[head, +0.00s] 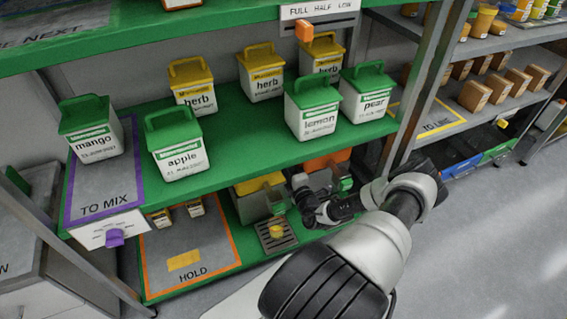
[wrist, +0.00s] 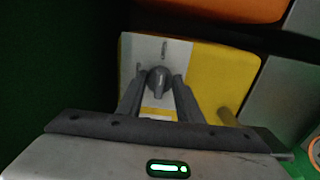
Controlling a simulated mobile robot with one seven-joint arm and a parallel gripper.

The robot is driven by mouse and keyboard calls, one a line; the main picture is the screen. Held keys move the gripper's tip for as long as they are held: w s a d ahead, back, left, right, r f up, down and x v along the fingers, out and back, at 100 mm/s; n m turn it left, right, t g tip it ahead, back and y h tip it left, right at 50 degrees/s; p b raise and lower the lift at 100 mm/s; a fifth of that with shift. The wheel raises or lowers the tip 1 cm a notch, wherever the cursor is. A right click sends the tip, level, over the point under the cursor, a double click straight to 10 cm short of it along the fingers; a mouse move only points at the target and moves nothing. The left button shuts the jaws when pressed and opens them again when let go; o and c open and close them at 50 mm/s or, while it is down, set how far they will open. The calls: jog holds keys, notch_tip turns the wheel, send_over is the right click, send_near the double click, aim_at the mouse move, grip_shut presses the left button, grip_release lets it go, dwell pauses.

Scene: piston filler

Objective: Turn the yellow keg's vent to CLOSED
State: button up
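The yellow keg (head: 258,184) stands on the bottom green shelf, left of my gripper (head: 306,204). In the wrist view the keg's yellow top (wrist: 215,80) lies ahead of my gripper (wrist: 160,78). A pale panel (wrist: 138,55) on it carries the grey vent knob (wrist: 159,82), with small lettering (wrist: 164,50) too blurred to read. The knob sits between my two fingertips. The fingers are apart, one on each side, with a narrow gap showing; contact cannot be told. In the head view the knob and fingertips cannot be made out.
An orange keg (head: 326,160) stands beside the yellow one; its orange top (wrist: 215,8) edges the wrist view. The middle shelf (head: 235,135) hangs above, bearing several green- and yellow-lidded tubs. A drip tray (head: 276,238) and the HOLD mat (head: 215,262) lie in front and left.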

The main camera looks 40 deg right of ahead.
jog(key=shift+n+p, duration=0.3)
jog(key=n+p, duration=0.6)
jog(key=n, duration=1.1)
jog(key=shift+a+r+p, duration=0.1)
jog(key=shift+a+p, duration=0.05)
jog(key=shift+p, duration=0.25)
dwell(0.4)
jog(key=o, duration=1)
jog(key=shift+o, duration=0.2)
jog(key=shift+s, duration=0.15)
jog(key=p+v, duration=0.2)
jog(key=v, duration=1.5)
jog(key=shift+a, duration=0.15)
